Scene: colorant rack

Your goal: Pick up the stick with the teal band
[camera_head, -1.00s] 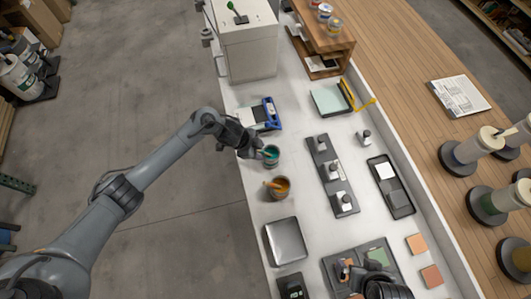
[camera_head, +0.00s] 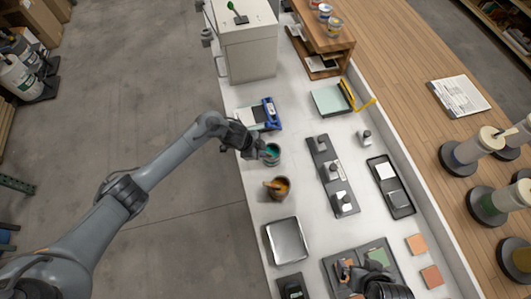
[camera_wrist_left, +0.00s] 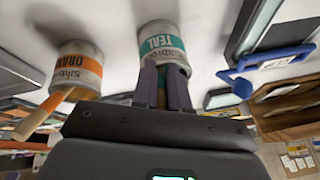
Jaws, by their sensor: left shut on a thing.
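The teal can (camera_head: 270,154) stands on the white counter, with teal colorant showing at its mouth. In the left wrist view the can (camera_wrist_left: 163,45) has a label reading TEAL. My left gripper (camera_head: 252,149) is at the can's left rim. In the left wrist view its dark fingers (camera_wrist_left: 164,88) are shut on the narrow stick (camera_wrist_left: 162,98), which shows only as a sliver between them. The stick's band cannot be made out. My right gripper (camera_head: 346,272) is low in the head view, over the dark tray; its jaw opening is unclear.
An orange can (camera_head: 277,188) with a wooden stick in it stands just below the teal can. A blue-handled tool (camera_head: 270,113) lies above. A metal tray (camera_head: 286,241) and a dark rack (camera_head: 332,174) are nearby. Bare counter lies between the cans and rack.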

